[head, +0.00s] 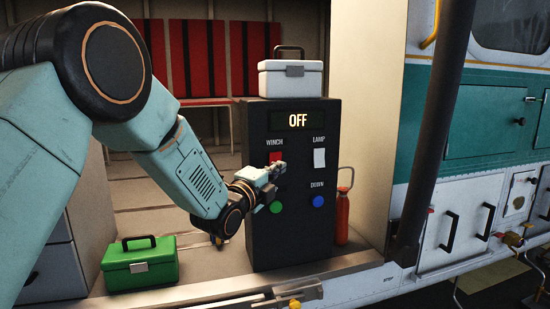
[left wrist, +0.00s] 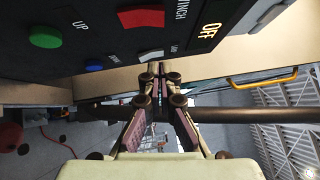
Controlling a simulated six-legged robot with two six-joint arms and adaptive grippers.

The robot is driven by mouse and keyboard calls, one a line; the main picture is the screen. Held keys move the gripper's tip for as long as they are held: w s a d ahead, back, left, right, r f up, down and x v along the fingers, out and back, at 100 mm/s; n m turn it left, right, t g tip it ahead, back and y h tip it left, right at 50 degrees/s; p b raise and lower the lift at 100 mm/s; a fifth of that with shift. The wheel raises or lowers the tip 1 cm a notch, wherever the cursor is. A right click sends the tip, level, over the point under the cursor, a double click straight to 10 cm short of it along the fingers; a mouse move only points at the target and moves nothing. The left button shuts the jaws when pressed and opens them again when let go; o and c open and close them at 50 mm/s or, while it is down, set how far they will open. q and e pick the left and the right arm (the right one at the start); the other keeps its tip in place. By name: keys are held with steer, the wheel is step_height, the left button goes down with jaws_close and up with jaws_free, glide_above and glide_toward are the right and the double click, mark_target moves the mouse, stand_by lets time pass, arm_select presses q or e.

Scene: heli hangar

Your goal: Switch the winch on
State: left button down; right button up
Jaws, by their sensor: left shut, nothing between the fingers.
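The black control box (head: 290,235) stands upright with a lit display (head: 298,120) reading OFF. Under the WINCH label is a red rocker switch (head: 275,157), partly covered by my gripper in the head view. It shows whole in the left wrist view (left wrist: 141,17). My left gripper (head: 280,169) is shut and empty, its fingertips in front of the box by the red switch's lower edge. I cannot tell whether they touch it. In the left wrist view the closed fingertips (left wrist: 160,70) point toward the box side. My right gripper is not in view.
A white LAMP switch (head: 319,158), a green button (head: 275,207) and a blue DOWN button (head: 318,201) share the panel. A white case (head: 290,82) sits on top. A red bottle (head: 342,220) stands right; a green toolbox (head: 140,265) lies left. A dark post (head: 430,150) rises at right.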

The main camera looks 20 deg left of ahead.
mark_target(281, 157)
arm_select(q)
steer(key=w+a, duration=0.1)
steer(key=w+a+p, duration=0.1)
steer(key=w, duration=0.2)
steer(key=shift+a+r, duration=0.25)
steer(key=shift+a, duration=0.15)
steer(key=shift+w+a, duration=0.1)
steer(key=shift+a, duration=0.1)
steer(key=shift+w+d+r, duration=0.15)
steer(key=shift+d, duration=0.1)
steer(key=shift+w+p, duration=0.25)
steer(key=shift+p, duration=0.05)
steer(key=shift+a+r+p, duration=0.1)
steer(key=shift+a+p, duration=0.2)
steer(key=shift+s+d, duration=0.1)
steer(key=shift+s, duration=0.05)
steer(key=shift+d, duration=0.3)
steer(key=shift+f, duration=0.25)
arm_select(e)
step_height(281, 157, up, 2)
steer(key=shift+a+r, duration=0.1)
